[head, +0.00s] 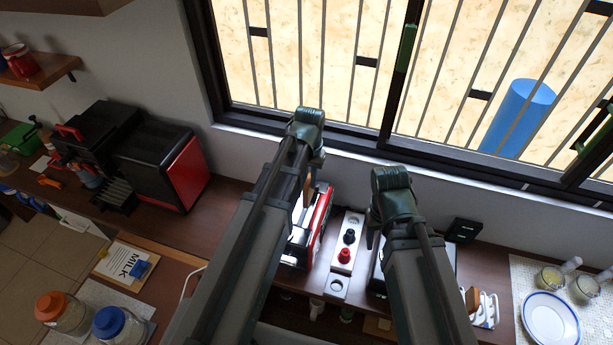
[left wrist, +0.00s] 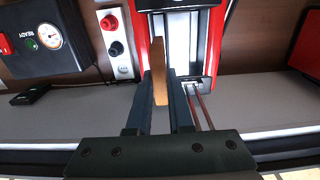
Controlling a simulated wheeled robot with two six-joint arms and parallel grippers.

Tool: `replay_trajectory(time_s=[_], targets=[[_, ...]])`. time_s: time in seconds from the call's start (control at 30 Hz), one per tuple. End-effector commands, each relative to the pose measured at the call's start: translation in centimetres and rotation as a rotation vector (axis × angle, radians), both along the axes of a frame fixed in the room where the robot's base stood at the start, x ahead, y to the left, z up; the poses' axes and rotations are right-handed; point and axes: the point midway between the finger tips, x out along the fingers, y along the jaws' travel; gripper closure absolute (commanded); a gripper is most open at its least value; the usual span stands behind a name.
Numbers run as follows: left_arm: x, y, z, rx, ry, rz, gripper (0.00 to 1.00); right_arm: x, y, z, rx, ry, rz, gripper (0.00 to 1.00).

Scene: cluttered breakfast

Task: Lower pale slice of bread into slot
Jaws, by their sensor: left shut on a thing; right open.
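The pale slice of bread (left wrist: 160,72) is seen nearly edge-on in the left wrist view, upright between the fingers of my left gripper (left wrist: 159,88), which is shut on it. A tan bit of the bread (head: 308,188) also shows beside my left arm in the head view. The toaster (head: 320,215) is partly covered by my left arm in the head view. I cannot tell whether the bread touches the slot. My right gripper (head: 373,232) is open, mostly hidden by its arm.
A white panel with red and black knobs (head: 345,255) stands right of the toaster. A black machine with a gauge (left wrist: 40,38) is beyond it. A red and black appliance (head: 185,172) stands left on the counter. A plate (head: 550,318) lies at far right.

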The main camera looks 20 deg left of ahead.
Motion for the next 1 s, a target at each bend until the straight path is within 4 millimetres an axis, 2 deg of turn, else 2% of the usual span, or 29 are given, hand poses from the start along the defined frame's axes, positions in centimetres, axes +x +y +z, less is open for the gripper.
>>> replay_trajectory(time_s=[0.37, 1.0], targets=[[0.0, 0.0, -0.9, 0.000, 0.000, 0.000, 1.00, 0.0, 0.0, -0.9, 0.000, 0.000, 0.002, 0.50], [0.0, 0.0, -6.2, 0.000, 0.000, 0.000, 1.00, 0.1, 0.0, -6.2, -0.002, 0.000, 0.008, 0.50]])
